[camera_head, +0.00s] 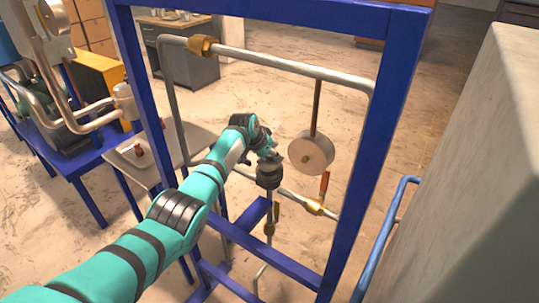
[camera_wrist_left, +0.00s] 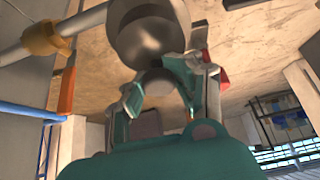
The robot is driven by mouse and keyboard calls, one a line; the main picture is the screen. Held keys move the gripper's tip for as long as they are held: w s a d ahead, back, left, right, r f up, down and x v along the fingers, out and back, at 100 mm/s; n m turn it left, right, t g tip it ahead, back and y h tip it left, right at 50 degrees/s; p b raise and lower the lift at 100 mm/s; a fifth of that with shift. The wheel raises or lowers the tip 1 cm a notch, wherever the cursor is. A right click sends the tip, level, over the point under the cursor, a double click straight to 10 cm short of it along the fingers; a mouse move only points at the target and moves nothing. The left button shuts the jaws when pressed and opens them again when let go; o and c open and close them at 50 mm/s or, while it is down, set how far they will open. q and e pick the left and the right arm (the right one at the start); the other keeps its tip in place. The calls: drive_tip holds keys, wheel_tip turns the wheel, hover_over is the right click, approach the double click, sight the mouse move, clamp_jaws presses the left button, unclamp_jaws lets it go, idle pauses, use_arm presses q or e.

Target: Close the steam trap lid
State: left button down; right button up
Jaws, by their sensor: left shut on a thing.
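The steam trap (camera_head: 268,176) is a dark grey rounded body on the metal pipe inside the blue frame. My left gripper (camera_head: 268,153) is at its top, reaching in from the left. In the left wrist view the trap's dark rounded part (camera_wrist_left: 150,38) fills the top middle. There the left gripper's teal fingers (camera_wrist_left: 160,92) are shut on a small grey rounded piece (camera_wrist_left: 158,78) that joins the dark body, seemingly part of the lid. The fingers and arm partly hide the lid, so its exact angle is hard to tell. My right gripper is not in view.
A blue frame (camera_head: 388,125) surrounds the pipework. A grey block (camera_head: 480,190) stands at the right.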

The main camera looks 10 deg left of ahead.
use_arm(q)
drive_tip(key=shift+w+d+r, duration=0.2)
drive_tip(key=shift+w+r, duration=0.1)
drive_tip(key=shift+r, duration=0.3)
drive_tip(key=c, duration=1.2)
unclamp_jaws()
drive_tip(key=shift+w, duration=0.1)
drive_tip(key=shift+c, duration=0.2)
drive_tip(key=shift+o, duration=1.3)
drive_tip(key=shift+d+f, duration=0.15)
drive_tip(key=shift+f, duration=0.15)
drive_tip(key=shift+s+a+r, duration=0.1)
drive_tip(key=shift+s+a, duration=0.15)
drive_tip(key=v, duration=1.1)
drive_tip(key=shift+r, duration=0.25)
drive_tip(key=shift+s+d, duration=0.1)
drive_tip(key=shift+d, duration=0.05)
